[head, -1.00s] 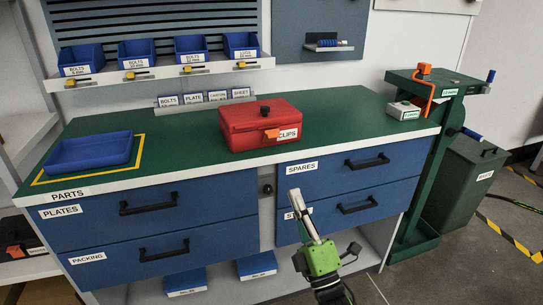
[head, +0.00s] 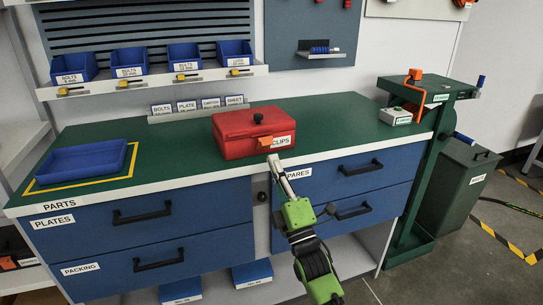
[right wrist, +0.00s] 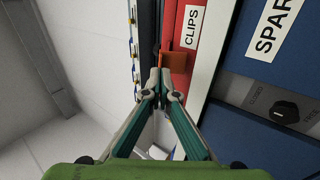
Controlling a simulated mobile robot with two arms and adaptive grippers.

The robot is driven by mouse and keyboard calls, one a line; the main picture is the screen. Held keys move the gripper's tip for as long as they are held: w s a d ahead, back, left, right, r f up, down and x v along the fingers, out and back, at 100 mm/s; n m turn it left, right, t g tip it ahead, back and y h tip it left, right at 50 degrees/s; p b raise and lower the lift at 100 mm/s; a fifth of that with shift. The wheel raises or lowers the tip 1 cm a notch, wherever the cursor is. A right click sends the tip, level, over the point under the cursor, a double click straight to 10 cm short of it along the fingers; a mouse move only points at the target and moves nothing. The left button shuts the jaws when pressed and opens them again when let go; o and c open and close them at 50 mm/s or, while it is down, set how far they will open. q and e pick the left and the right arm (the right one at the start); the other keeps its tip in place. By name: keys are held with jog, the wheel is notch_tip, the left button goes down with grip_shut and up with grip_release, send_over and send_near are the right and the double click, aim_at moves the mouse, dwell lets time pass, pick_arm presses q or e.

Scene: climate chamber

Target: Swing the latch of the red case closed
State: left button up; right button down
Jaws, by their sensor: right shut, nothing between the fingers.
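The red case (head: 232,143) sits on the green bench top with its lid down, a black knob on top and a "CLIPS" label on its front. Its orange latch (head: 265,141) is on the front face, left of the label, and appears to stick out from it. My right gripper (head: 274,160) is shut and empty, its tips just below and in front of the latch. In the right wrist view the fingertips (right wrist: 163,76) point at the orange latch (right wrist: 175,60); I cannot tell whether they touch it. My left gripper is not in view.
A blue tray (head: 83,161) lies at the bench's left, and a small white box (head: 396,116) stands at its right. Blue drawers with black handles (head: 142,213) are under the bench front.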

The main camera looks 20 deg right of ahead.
aim_at(265, 145)
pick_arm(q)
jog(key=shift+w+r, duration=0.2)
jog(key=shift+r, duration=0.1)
pick_arm(e)
jog(key=x, duration=0.2)
jog(key=shift+w+r, duration=0.2)
jog(key=shift+w, duration=0.15)
jog(key=shift+r, duration=0.1)
